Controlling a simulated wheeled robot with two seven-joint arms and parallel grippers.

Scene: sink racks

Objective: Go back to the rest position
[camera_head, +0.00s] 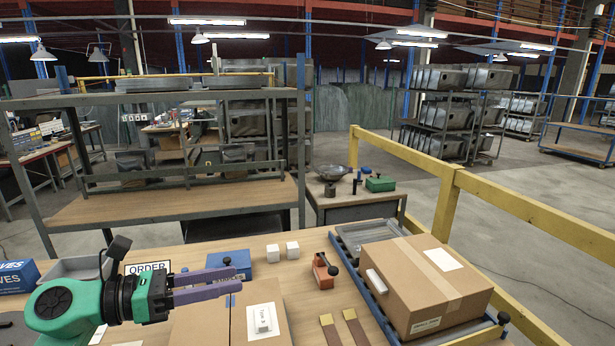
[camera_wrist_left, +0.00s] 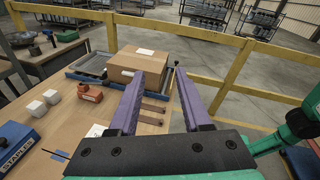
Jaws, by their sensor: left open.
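My left gripper (camera_head: 238,284) comes in from the left in the head view, with its purple fingers apart and nothing between them. It is above the table, over a cardboard box (camera_head: 198,327) at the front. In the left wrist view its two fingers (camera_wrist_left: 160,85) also stand apart and empty, pointing toward a closed cardboard box on the roller tray. A green arm part (camera_wrist_left: 300,120) shows at the right edge of the wrist view. My right gripper is not seen in either view.
A large cardboard box (camera_head: 428,285) sits on a roller tray (camera_head: 348,240) at the right. Two white cubes (camera_head: 292,250), an orange tool (camera_head: 324,271) and a blue staples box (camera_head: 228,262) are on the table. A yellow railing (camera_head: 447,205) runs behind and to the right.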

